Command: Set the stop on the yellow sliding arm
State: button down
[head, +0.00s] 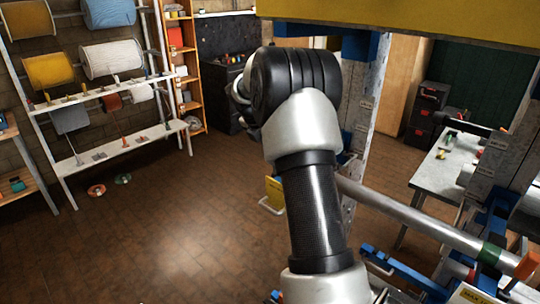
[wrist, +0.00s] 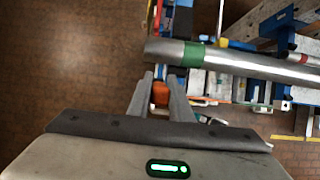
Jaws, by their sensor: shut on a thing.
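My gripper (wrist: 160,82) shows in the wrist view with its two grey fingers shut on a small orange piece (wrist: 160,95). The piece is mostly hidden between the fingers, and I cannot tell whether it is the stop. Just beyond the fingertips lies the end of a steel bar with a green band (wrist: 193,55). In the head view the bar (head: 410,214) runs down to the right, with an orange part (head: 527,265) by its end. A yellow beam (head: 400,14) crosses the top; I cannot tell whether it is the sliding arm. My gripper is not visible there.
Blue fittings (head: 385,268) sit under the bar. A grey perforated post (head: 367,110) stands behind my arm. A spool rack (head: 110,90) stands at the left, and a workbench (head: 445,165) with dark boxes behind it is at the right. The brown tiled floor at left is mostly clear.

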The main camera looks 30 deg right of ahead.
jog(key=shift+w+d+g+y, duration=0.15)
jog(key=shift+w+d+y, duration=0.05)
jog(key=shift+d+y, duration=0.3)
jog(key=shift+w+d+g+y, duration=0.15)
jog(key=shift+d+y, duration=0.25)
jog(key=shift+y, duration=0.1)
jog(key=c, duration=1.6)
grip_release()
jog(key=v, duration=1.7)
jog(key=shift+r, duration=0.25)
jog(key=shift+f, duration=0.1)
